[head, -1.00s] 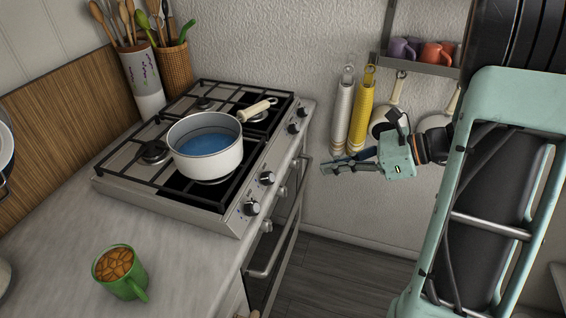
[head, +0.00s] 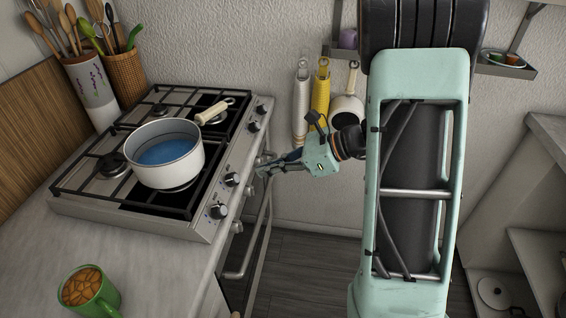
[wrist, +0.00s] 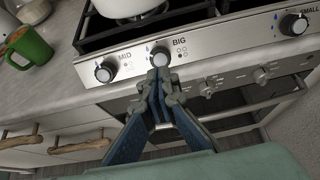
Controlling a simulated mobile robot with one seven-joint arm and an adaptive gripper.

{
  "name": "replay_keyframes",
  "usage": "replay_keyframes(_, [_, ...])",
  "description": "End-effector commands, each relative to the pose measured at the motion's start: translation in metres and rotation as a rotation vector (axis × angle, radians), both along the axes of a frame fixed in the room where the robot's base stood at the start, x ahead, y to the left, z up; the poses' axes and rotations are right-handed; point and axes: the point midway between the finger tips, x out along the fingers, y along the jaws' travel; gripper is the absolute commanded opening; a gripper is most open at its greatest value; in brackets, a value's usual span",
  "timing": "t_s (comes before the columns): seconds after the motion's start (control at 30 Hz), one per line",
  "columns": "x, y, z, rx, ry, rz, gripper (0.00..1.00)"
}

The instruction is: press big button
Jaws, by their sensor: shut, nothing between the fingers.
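The BIG control is a round dark-and-silver knob (wrist: 160,56) on the stove's steel front panel, under the printed word BIG. It also shows in the head view (head: 232,180), as the farther knob of the near pair. My gripper (wrist: 159,76) is shut and empty. In the wrist view its fingertips overlap the lower edge of the BIG knob; I cannot tell whether they touch it. In the head view my gripper (head: 263,171) is in front of the panel, to the right of the knob, with a small gap showing.
The MID knob (wrist: 105,72) is just left, and the SMALL knob (wrist: 293,24) is farther right. Lower oven knobs (wrist: 261,75) and an oven handle (head: 243,258) stick out below. A white pot (head: 165,155) sits on the stove, and a green mug (head: 98,300) stands on the counter.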

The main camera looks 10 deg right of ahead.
Motion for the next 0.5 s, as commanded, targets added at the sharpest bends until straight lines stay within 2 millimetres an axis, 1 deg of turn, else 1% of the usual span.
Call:
replay_keyframes(0.03, [0.003, 0.010, -0.006, 0.001, 0.002, 0.004, 0.00])
replay_keyframes(0.2, [0.011, 0.034, -0.020, -0.001, 0.001, 0.004, 0.00])
replay_keyframes(0.33, [0.016, 0.044, -0.027, -0.001, 0.000, 0.003, 0.00])
replay_keyframes(0.5, [0.018, 0.049, -0.030, -0.001, -0.002, 0.000, 0.00])
